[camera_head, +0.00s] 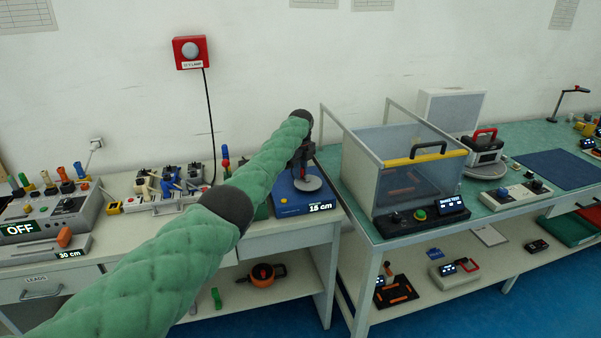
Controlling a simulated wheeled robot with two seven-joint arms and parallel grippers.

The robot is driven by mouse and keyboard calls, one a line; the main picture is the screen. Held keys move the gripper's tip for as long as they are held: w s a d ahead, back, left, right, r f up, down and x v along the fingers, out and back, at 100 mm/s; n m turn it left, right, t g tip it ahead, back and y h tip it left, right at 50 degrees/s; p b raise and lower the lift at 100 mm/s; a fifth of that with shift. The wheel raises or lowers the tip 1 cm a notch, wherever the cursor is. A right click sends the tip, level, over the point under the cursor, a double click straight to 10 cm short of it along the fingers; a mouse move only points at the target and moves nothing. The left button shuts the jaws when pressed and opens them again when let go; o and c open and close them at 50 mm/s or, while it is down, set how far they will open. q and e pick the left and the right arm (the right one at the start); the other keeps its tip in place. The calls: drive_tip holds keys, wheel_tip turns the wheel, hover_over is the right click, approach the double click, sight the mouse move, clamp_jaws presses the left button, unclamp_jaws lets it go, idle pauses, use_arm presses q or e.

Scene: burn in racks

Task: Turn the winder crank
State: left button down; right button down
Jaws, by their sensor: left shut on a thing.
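The winder is a blue box (289,207) with a grey disc and a "15 cm" readout, on the right end of the left bench. My left arm, in a green padded sleeve, reaches across the picture to it. My left gripper (299,177) is dark, points down over the winder's top and is shut on a small part there, which I take to be the crank handle. A bit of red shows at the fingertips. The arm and gripper hide much of the crank and the winder's left side. My right gripper is out of view.
A clear-walled test box (408,180) with a yellow-edged lid stands on the green-topped bench to the right. A gap separates the two benches. Left of the winder are a tool rack (166,187) and a panel reading "OFF" (20,229). A red lamp box (190,52) hangs on the wall.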

use_arm(q)
drive_tip(key=shift+r, duration=0.1)
drive_tip(key=c, duration=1.3)
unclamp_jaws()
wheel_tip(320, 180, up, 6)
drive_tip(key=shift+r+b, duration=0.2)
drive_tip(key=shift+b, duration=0.55)
drive_tip(key=shift+r, duration=0.65)
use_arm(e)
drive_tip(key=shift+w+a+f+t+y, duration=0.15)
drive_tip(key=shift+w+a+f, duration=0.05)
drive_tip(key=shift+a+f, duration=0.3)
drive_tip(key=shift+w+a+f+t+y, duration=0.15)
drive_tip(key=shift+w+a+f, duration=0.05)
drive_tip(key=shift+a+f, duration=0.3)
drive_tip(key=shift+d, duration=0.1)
